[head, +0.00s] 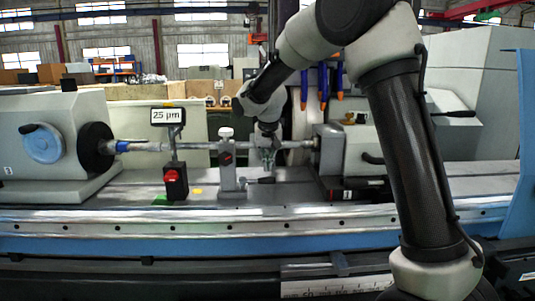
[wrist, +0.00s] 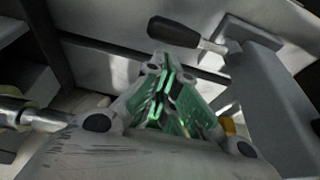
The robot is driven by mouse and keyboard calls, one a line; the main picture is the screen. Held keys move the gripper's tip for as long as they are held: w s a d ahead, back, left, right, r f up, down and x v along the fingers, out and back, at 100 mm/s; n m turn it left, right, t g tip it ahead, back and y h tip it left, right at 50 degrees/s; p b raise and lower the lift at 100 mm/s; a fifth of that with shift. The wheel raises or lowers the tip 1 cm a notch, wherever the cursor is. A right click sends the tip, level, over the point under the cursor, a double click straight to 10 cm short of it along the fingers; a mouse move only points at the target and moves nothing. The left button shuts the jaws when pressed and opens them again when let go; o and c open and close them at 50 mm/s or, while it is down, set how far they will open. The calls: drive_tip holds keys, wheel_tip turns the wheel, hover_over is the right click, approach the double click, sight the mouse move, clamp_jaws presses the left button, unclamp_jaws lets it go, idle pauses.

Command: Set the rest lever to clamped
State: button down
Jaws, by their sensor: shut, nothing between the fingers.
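The grey steady rest (head: 228,165) stands on the machine bed around the long shaft. A short rest lever (head: 262,181) with a black grip sticks out to the right from its lower part, lying about level. My gripper (head: 267,164) is just above the lever, pointing down, by the shaft. In the wrist view my gripper (wrist: 158,72) shows its green-lined fingers together and empty. The lever's black grip (wrist: 173,32) lies beyond the fingertips, with its metal stem running right to the grey rest body (wrist: 262,100). I cannot tell whether fingertips and grip touch.
The shaft (head: 195,146) runs between the workhead (head: 50,143) and the tailstock (head: 332,150). A gauge display (head: 168,116) reading 25 µm stands left of the rest. Blue-and-orange nozzles (head: 322,85) hang behind my arm. The bed right of the lever has some free room.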

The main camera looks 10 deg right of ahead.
drive_tip(key=shift+x, duration=1.7)
